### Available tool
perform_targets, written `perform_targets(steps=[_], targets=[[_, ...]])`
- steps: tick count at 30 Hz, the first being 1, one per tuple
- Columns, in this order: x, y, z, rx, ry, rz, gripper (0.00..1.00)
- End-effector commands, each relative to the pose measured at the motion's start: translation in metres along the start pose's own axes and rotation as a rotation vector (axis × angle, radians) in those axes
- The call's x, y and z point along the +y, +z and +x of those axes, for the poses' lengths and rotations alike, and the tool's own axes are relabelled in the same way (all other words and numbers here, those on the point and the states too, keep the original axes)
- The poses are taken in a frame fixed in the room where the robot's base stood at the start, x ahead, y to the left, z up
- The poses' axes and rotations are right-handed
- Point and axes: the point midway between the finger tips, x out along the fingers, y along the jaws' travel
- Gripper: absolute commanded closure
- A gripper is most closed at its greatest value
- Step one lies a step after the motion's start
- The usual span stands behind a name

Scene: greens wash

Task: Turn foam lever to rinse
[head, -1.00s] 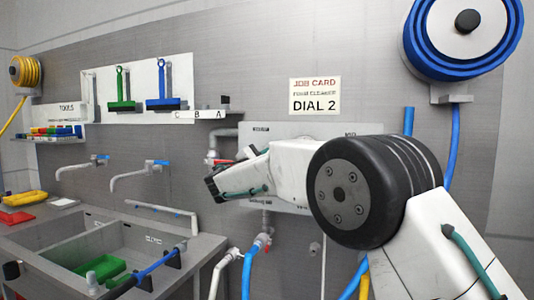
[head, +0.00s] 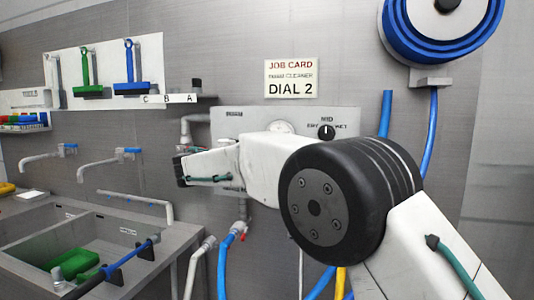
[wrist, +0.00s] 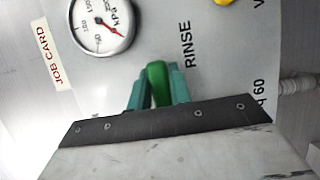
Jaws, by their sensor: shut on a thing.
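In the wrist view, the green foam lever (wrist: 157,84) stands between the teal fingers of my gripper (wrist: 157,92), which is shut on it. The word RINSE (wrist: 186,44) is printed on the panel just right of the lever. In the head view, the grey control panel (head: 225,122) is on the wall behind my arm. My arm hides the lever there, and my fingertips cannot be made out.
A pressure gauge (wrist: 101,24) is on the panel. A black dial knob (head: 326,132) sits below the job card (head: 291,78). A sink (head: 40,245) stands at left, a blue hose reel (head: 392,30) hangs upper right, and hoses run below the panel.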

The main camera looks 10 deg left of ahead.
Motion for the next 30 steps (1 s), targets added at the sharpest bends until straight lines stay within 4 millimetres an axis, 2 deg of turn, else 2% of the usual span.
perform_targets(steps=[6, 16, 17, 18, 19, 26, 30], targets=[[-0.003, -0.006, -0.01, 0.01, -0.01, 0.019, 1.0], [-0.003, -0.006, -0.01, 0.01, -0.011, 0.019, 1.0], [-0.003, -0.006, -0.01, 0.01, -0.011, 0.019, 0.72], [-0.003, -0.006, -0.01, 0.01, -0.01, 0.019, 0.61], [-0.003, -0.006, -0.009, 0.01, -0.01, 0.019, 0.58], [-0.002, -0.007, -0.01, 0.011, -0.009, 0.019, 0.58], [-0.002, -0.007, -0.019, 0.013, -0.009, 0.019, 0.58]])
